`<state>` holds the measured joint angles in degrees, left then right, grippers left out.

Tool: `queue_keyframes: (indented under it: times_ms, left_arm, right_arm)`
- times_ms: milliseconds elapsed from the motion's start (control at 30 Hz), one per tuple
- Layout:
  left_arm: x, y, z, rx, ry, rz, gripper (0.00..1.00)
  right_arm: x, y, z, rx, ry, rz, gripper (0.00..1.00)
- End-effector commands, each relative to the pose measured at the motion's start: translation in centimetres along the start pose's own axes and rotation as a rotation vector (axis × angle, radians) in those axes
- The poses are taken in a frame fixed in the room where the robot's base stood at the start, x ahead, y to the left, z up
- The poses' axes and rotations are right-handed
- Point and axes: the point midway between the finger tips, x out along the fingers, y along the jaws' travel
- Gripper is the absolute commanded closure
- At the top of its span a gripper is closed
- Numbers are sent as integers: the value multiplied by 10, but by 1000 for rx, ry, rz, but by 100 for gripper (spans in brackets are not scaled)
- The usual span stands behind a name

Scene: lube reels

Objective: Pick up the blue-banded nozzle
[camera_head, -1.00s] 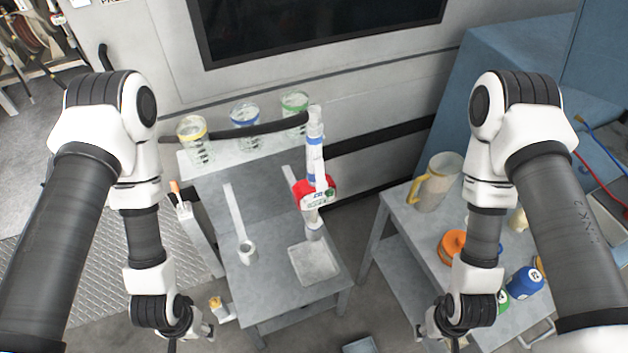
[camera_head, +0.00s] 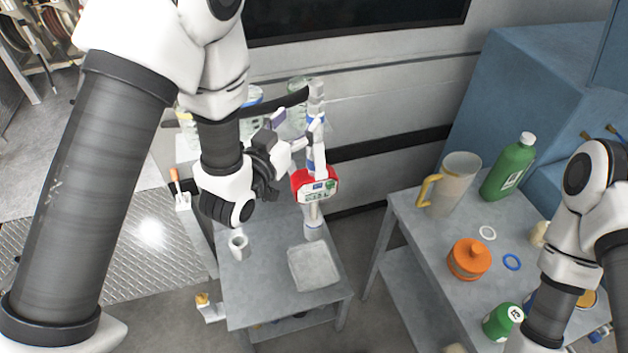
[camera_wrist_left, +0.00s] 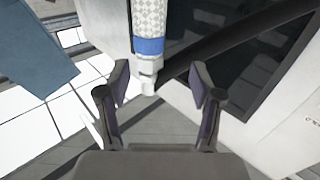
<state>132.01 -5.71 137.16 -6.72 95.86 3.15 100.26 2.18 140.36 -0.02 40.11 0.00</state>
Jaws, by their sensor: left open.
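The blue-banded nozzle (camera_head: 317,152) stands upright above the left table, white with blue bands, with a red meter (camera_head: 315,185) with a display around its lower part. My left gripper (camera_head: 296,128) is open and close to the nozzle's upper part from the left. In the left wrist view the nozzle's blue band (camera_wrist_left: 149,46) and white tip show just ahead of the spread fingers of my left gripper (camera_wrist_left: 160,80); nothing is held. My right arm is at the right edge, its gripper out of frame.
Jugs with coloured rims, partly hidden by my left arm, stand behind. The left table holds a small cup (camera_head: 238,246) and a square tray (camera_head: 313,267). The right table holds a pitcher (camera_head: 455,185), green bottles (camera_head: 511,168), an orange container (camera_head: 468,260) and rings.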

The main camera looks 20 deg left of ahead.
Motion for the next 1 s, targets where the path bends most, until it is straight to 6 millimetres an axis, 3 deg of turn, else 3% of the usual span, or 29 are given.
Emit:
queue_keyframes:
  times_ms: [33,100,233,433,467,633,1000]
  left_arm:
    - [8,2,-6,1,-2,2,35]
    - [22,2,-6,0,-2,2,35]
    - [40,2,-1,-1,-1,1,35]
    - [42,1,3,-1,-3,0,35]
    - [42,1,3,-1,-3,0,38]
    - [42,1,2,-1,-3,0,98]
    - [42,1,0,0,2,0,100]
  right_arm:
    - [-15,0,0,2,0,0,60]
    - [-27,0,0,2,0,0,60]
    - [-32,0,0,3,0,0,60]
    - [-29,0,0,2,0,0,60]
    - [-29,0,0,2,0,0,60]
    - [-29,0,0,2,0,0,60]
    - [-28,0,0,2,0,0,60]
